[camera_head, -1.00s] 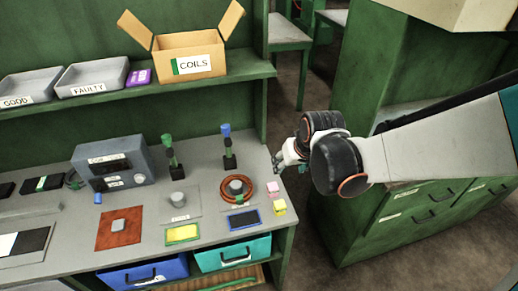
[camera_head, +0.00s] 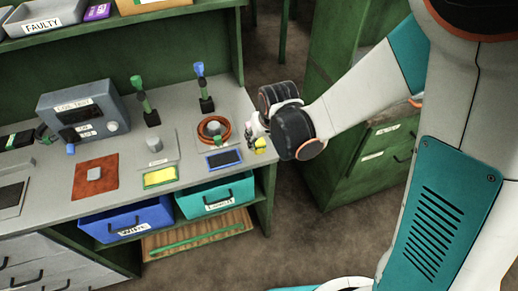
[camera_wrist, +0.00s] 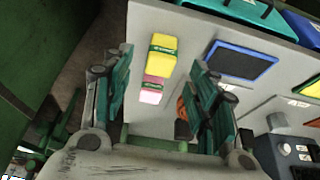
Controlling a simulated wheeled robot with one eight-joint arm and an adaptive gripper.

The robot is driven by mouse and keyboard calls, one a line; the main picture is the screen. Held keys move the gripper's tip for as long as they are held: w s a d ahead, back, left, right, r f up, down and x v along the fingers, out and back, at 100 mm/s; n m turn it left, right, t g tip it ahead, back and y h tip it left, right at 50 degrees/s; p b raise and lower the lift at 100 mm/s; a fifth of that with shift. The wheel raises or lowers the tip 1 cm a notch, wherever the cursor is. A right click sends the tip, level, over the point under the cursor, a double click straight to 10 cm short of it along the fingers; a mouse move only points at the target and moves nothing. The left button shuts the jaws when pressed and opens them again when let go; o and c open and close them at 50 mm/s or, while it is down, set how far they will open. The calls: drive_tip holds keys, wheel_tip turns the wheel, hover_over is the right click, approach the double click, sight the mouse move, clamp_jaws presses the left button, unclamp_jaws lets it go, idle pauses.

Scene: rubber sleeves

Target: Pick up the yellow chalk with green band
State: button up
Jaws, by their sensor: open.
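The yellow chalk with a green band (camera_wrist: 162,54) lies on the grey bench top near its edge. In the wrist view it sits ahead of my open gripper (camera_wrist: 160,75), between the lines of the two fingers and apart from both. In the head view the yellow chalk (camera_head: 260,143) shows at the right end of the bench beside my gripper (camera_head: 254,130), whose fingers are partly hidden by my wrist.
A blue-rimmed dark pad (camera_head: 224,159) lies close by, with an orange coil (camera_head: 214,129) behind it. A green cabinet (camera_head: 350,150) is at right.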

sight(260, 142)
drive_tip(key=shift+b+x, duration=1.65)
drive_tip(key=shift+x, duration=1.6)
drive_tip(key=shift+w+a+r, duration=0.1)
drive_tip(key=shift+c, duration=0.3)
drive_tip(key=c, duration=1.2)
drive_tip(key=shift+r, duration=0.1)
wheel_tip(260, 142, up, 20)
drive_tip(key=p, duration=1.4)
drive_tip(key=shift+o, duration=1.1)
